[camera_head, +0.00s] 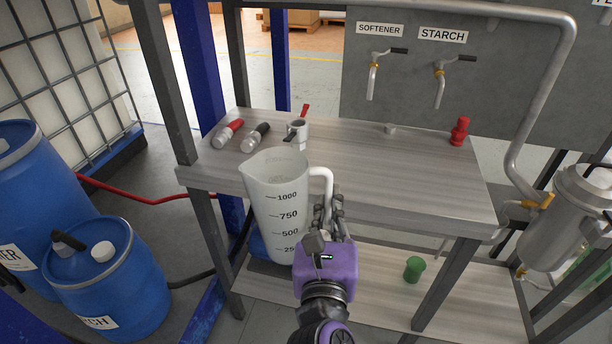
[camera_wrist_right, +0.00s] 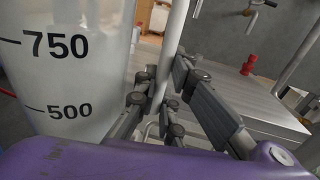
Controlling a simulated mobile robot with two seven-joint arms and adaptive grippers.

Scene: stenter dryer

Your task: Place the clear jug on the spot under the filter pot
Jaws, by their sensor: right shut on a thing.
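The clear jug (camera_head: 280,205), whitish with black volume marks and a side handle, is upright in front of the table in the head view. My right gripper (camera_head: 332,215) is shut on its handle. In the right wrist view, the fingers (camera_wrist_right: 165,100) close around the handle (camera_wrist_right: 172,50), with the jug wall (camera_wrist_right: 65,75) at the left. The filter pot (camera_head: 570,220), a metal cylinder with a tap below, stands at the right edge of the head view. The spot under it is mostly out of view.
The grey table (camera_head: 400,180) holds red and black fittings at its left and a red fitting (camera_head: 459,131) at its right. A green cap (camera_head: 414,268) sits on the lower shelf. SOFTENER and STARCH taps hang behind. Blue drums (camera_head: 110,285) stand at left. A table leg and pipe lie before the pot.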

